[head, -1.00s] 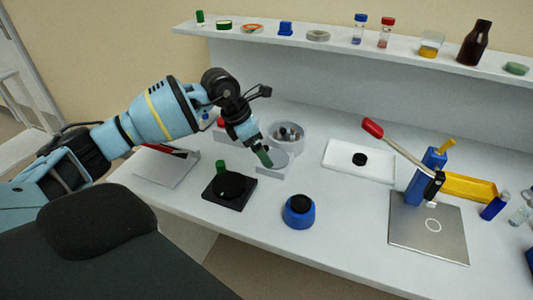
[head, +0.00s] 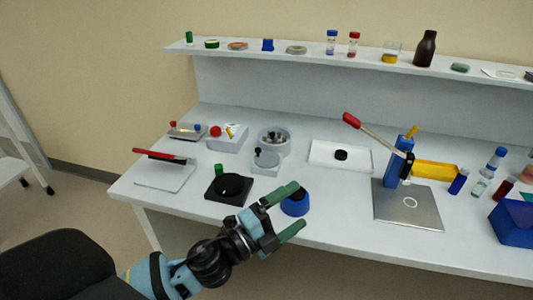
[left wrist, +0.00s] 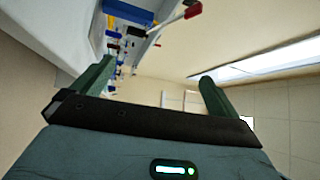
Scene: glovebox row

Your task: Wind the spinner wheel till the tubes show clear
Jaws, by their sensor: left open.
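The spinner is a round grey bowl (head: 273,137) with several dark tube tops inside. A grey wheel (head: 267,159) with a small dark knob is at its front, on a pale base. The tubes are too small to tell whether their contents are clear or cloudy. My left gripper (head: 296,206) is open and empty, its green fingers spread apart. It is over the bench's front edge, below and right of the wheel in the head view, and clear of it. The left wrist view shows its open fingers (left wrist: 155,72) with nothing between them. My right gripper is not in view.
A blue round pot with a black top (head: 295,202) is close by the left fingertips. A black square device (head: 229,189) stands left of it. A lever press (head: 397,168) with a red-handled arm stands right. A shelf (head: 300,57) with bottles runs along the back.

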